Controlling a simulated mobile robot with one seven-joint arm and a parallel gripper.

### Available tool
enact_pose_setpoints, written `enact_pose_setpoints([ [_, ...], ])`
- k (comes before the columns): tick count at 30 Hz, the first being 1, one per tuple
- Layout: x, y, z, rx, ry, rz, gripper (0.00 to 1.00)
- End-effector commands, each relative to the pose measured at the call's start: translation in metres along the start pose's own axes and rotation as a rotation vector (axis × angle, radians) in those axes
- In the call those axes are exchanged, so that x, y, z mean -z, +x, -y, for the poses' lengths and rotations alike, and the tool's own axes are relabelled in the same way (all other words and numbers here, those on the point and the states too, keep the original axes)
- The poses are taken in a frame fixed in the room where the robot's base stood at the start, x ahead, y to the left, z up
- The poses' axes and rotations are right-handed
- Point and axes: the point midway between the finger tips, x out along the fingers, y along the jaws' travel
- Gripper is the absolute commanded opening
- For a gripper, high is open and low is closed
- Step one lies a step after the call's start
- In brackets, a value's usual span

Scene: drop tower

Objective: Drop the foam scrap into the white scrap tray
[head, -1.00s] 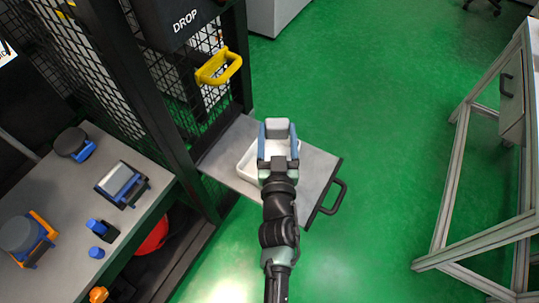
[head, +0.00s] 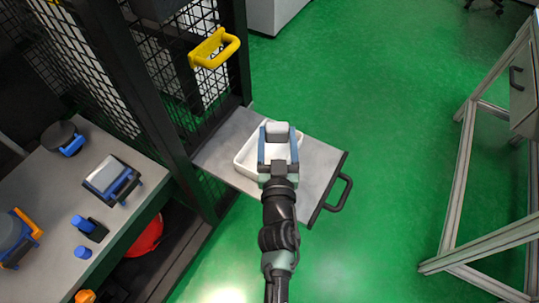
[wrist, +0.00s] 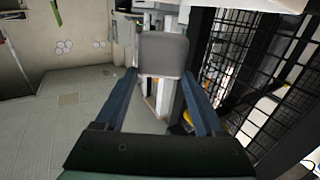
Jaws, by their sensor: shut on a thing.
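The foam scrap is a small light grey block (head: 277,128) with rounded edges. My gripper (head: 278,138) is shut on it, one blue finger on each side. The block also shows between the fingertips in the wrist view (wrist: 163,54). The white scrap tray (head: 243,159) is a shallow tray with a raised rim, on a grey pull-out shelf (head: 225,170). In the head view the block and fingers overlap the tray and hide its middle and right part. I cannot tell how high the block is above it.
A black mesh tower frame (head: 160,110) with a yellow handle (head: 214,48) stands left of the shelf. A black handle (head: 338,193) sticks out at the shelf's right edge. A grey bench (head: 110,215) with blue devices is at left.

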Motion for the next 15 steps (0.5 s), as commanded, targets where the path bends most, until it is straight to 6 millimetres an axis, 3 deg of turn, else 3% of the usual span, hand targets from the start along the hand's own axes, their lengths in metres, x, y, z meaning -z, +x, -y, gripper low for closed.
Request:
enact_pose_setpoints([
  [1, 0.0003, 0.0000, 0.0001, 0.000, 0.000, 0.000, 0.74],
  [6, 0.0002, -0.0001, 0.0001, 0.000, 0.000, 0.000, 1.00],
  [15, 0.0000, -0.0041, 0.0002, 0.000, 0.001, 0.001, 1.00],
])
